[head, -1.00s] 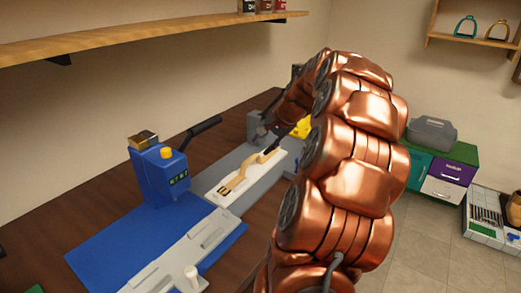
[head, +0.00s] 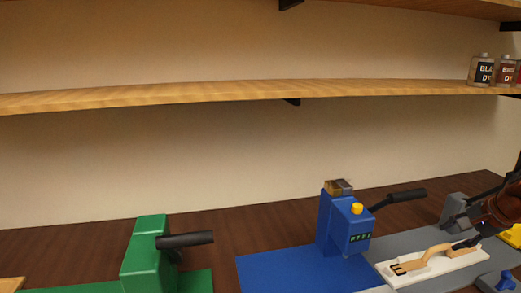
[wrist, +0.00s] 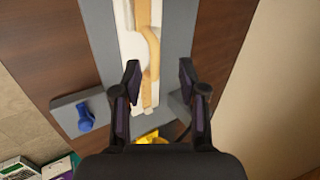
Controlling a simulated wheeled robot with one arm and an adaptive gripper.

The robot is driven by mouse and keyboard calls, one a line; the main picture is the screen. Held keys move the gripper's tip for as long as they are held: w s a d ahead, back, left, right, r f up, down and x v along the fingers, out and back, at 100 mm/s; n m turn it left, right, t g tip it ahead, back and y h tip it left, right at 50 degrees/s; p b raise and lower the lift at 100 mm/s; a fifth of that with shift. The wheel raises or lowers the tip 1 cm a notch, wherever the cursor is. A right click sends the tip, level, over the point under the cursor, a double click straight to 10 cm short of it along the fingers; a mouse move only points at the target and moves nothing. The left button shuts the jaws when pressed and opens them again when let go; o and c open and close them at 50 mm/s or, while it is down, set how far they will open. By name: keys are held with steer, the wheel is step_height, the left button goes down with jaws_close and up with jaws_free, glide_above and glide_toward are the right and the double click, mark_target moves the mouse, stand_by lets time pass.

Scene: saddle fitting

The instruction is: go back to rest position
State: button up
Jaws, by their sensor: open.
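My gripper (wrist: 159,72) is open in the wrist view, its two dark fingers apart. Below and between them a tan strap-like piece (wrist: 153,43) lies on a white block (wrist: 126,22). I cannot tell how far the fingers are above it. In the head view the strap piece (head: 425,261) and white block (head: 455,266) lie at the lower right. My copper-coloured arm comes in from the right edge there, with its dark end by the strap's far end.
A blue press (head: 342,233) with a black lever stands on a blue mat (head: 290,272). A green press (head: 150,255) stands to its left. A wooden shelf (head: 200,95) with dye bottles (head: 482,71) runs above. A blue knob (wrist: 86,117) sits beside the grey plate.

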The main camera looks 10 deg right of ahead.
steer(key=a+n+g+y+p, duration=0.15)
steer(key=a+n, duration=0.25)
steer(key=a, duration=1)
steer(key=s+a+n+g, duration=0.1)
steer(key=s+a+n, duration=0.1)
steer(key=s+a, duration=0.2)
steer(key=s+a+f+n+g+p, duration=0.1)
steer(key=s+a+n+g, duration=0.1)
steer(key=a, duration=0.7)
steer(key=s+a+n+g+p, duration=0.1)
steer(key=s+a+n, duration=0.3)
steer(key=s+a, duration=0.2)
steer(key=shift+a+f+g+h, duration=0.25)
steer(key=shift+a+g, duration=0.1)
steer(key=shift+a, duration=0.1)
steer(key=s+a+f+n+g+h+p, duration=0.1)
steer(key=s+n, duration=0.3)
steer(key=s, duration=0.8)
steer(key=shift+a+f+g+h+p, duration=0.45)
steer(key=shift+a+f, duration=0.2)
steer(key=shift+a, duration=0.25)
steer(key=shift+s, duration=0.1)
